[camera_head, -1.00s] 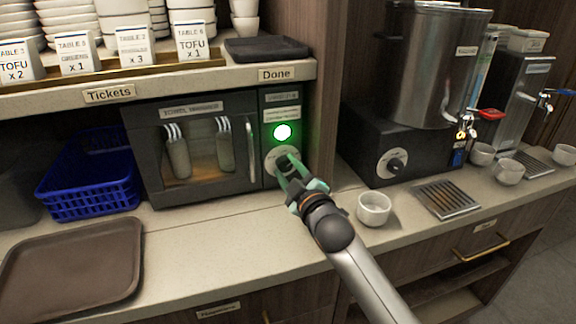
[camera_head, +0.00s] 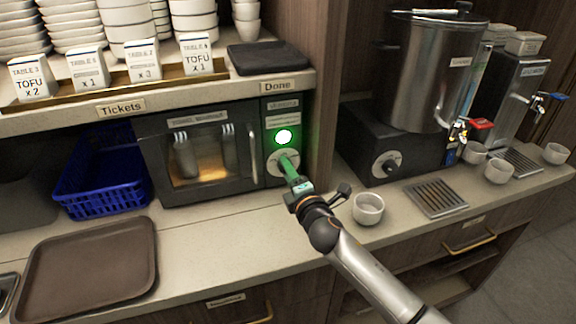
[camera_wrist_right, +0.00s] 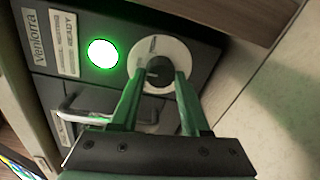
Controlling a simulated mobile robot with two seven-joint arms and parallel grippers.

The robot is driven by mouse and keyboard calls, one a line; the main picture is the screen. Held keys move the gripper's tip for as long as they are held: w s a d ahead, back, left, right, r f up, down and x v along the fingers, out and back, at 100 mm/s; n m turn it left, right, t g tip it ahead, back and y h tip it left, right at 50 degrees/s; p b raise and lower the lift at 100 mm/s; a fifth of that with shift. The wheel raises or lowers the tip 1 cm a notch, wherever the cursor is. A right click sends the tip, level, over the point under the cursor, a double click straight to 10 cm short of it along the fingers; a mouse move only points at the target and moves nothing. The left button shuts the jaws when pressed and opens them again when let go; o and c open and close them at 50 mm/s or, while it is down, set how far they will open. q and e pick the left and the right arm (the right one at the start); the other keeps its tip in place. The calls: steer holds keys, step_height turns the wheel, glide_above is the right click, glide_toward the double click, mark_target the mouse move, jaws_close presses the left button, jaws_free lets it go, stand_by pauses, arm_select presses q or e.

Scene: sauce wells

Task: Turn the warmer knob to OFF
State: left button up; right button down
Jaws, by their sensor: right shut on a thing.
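The towel warmer (camera_head: 205,160) stands under the shelf with its door closed and rolled towels visible inside. Its green light (camera_head: 284,137) is lit above the knob. The warmer knob is a dark grip on a pale round dial (camera_head: 276,160); the dial also shows in the right wrist view (camera_wrist_right: 143,52). My right gripper (camera_head: 287,163) is at the dial. In the right wrist view its green fingers (camera_wrist_right: 160,78) are shut on the dark knob (camera_wrist_right: 159,68), one on each side. The dial's markings are too small to read. My left gripper is not in view.
A white cup (camera_head: 368,210) stands on the counter just right of my right arm. A blue basket (camera_head: 100,190) and a brown tray (camera_head: 90,268) are at the left. A black-based urn (camera_head: 430,75) stands to the right, beyond a wooden partition.

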steer(key=n+p, duration=0.2)
steer(key=n, duration=0.4)
steer(key=shift+r+p, duration=0.1)
steer(key=shift+p, duration=0.3)
steer(key=n+h+p, duration=0.1)
steer(key=n+p, duration=0.1)
steer(key=n, duration=0.3)
steer(key=shift+t, duration=0.3)
steer(key=shift+c, duration=1.9)
jaws_free()
steer(key=shift+f, duration=0.2)
steer(key=shift+s, duration=0.1)
steer(key=p+v, duration=0.1)
steer(key=v, duration=0.9)
steer(key=shift+s+d+p, duration=0.15)
steer(key=shift+s+p, duration=0.15)
steer(key=shift+s, duration=0.1)
steer(key=shift+s+d+r, duration=0.15)
steer(key=shift+s+d, duration=0.05)
steer(key=shift+s, duration=0.5)
